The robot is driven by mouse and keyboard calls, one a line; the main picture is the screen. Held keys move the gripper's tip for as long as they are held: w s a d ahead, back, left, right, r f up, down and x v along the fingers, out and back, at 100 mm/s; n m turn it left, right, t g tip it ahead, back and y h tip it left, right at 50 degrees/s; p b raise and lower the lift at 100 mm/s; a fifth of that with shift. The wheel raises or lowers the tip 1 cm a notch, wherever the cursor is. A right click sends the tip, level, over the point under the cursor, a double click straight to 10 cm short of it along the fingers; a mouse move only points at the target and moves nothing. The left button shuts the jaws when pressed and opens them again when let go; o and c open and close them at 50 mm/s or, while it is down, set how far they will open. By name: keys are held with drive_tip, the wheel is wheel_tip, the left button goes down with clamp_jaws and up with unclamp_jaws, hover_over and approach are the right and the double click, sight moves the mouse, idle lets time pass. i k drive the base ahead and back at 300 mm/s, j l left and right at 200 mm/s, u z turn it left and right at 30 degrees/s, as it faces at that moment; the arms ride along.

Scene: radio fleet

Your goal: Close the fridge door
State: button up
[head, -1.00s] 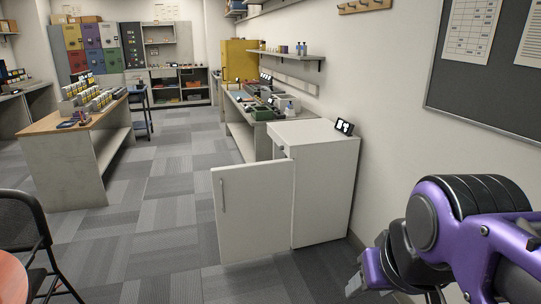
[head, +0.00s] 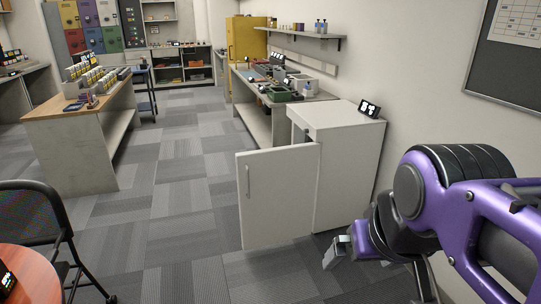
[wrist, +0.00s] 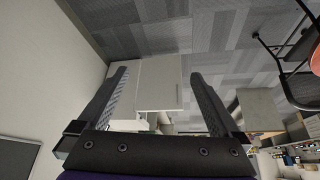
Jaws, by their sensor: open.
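The fridge (head: 348,165) is a low white cabinet against the right wall in the head view. Its white door (head: 278,198) stands wide open, swung out to the left, with an upright handle (head: 248,181) near its left edge. The inside is mostly hidden behind the door. My gripper (head: 336,252) is low in front of the fridge, nearer to me and apart from the door. In the wrist view, my gripper (wrist: 157,72) has its two fingers wide apart with nothing held. The door (wrist: 160,82) shows beyond and between the fingers there.
A small dark display (head: 369,108) stands on the fridge top. A workbench (head: 255,115) with trays is behind the fridge. A wooden-topped table (head: 85,105), a black chair (head: 35,215) and a round red table (head: 28,275) are on the left. The middle floor is clear.

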sight(276, 187)
drive_tip(key=i+j, duration=0.45)
drive_tip(key=i, duration=0.25)
drive_tip(key=i+j, duration=0.25)
drive_tip(key=i, duration=0.25)
